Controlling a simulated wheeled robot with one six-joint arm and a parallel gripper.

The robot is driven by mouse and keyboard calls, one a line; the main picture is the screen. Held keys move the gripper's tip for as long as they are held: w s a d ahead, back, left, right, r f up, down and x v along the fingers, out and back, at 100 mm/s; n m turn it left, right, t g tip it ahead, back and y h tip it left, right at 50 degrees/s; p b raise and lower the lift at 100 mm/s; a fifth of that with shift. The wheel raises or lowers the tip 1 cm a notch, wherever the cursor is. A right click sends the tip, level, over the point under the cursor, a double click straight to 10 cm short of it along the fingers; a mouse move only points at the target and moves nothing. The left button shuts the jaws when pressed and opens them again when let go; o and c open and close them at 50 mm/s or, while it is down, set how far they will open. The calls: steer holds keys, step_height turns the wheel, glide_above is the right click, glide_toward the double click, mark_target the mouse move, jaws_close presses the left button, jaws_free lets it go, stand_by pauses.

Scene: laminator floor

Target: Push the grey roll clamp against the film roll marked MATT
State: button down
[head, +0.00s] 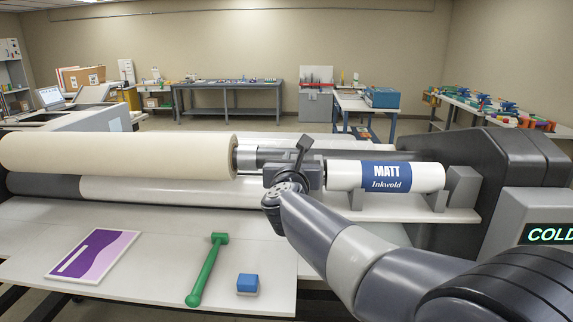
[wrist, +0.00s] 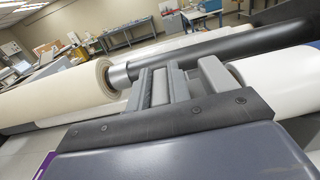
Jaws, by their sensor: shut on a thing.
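The film roll marked MATT (head: 385,176) is white with a blue label and lies on a shelf at the right of the laminator. Its white end also shows at the right of the wrist view (wrist: 282,88). The grey roll clamp (head: 314,174) is at the roll's left end, partly hidden by my arm; a grey block of it shows in the wrist view (wrist: 217,80). It looks very close to the roll, but I cannot tell if they touch. My gripper (wrist: 160,86) is shut on a grey part of the clamp, left of that block.
A large cream roll (head: 118,155) is just left of the clamp. A grey end block (head: 462,186) is at the roll's right end. On the front table lie a purple print (head: 94,255), a green mallet-like tool (head: 208,270) and a blue block (head: 248,283).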

steer(key=d+b, duration=0.1)
steer(key=d, duration=0.2)
steer(key=shift+d+f+b, duration=0.1)
steer(key=shift+d+b, duration=0.05)
steer(key=shift+b, duration=0.15)
steer(key=c, duration=1.4)
jaws_free()
steer(key=shift+d, duration=0.2)
steer(key=shift+o, duration=0.4)
steer(key=shift+s+a, duration=0.1)
steer(key=shift+s, duration=0.05)
steer(key=shift+s, duration=0.3)
steer(key=s+b, duration=0.1)
steer(key=s, duration=0.9)
steer(key=shift+a, duration=0.15)
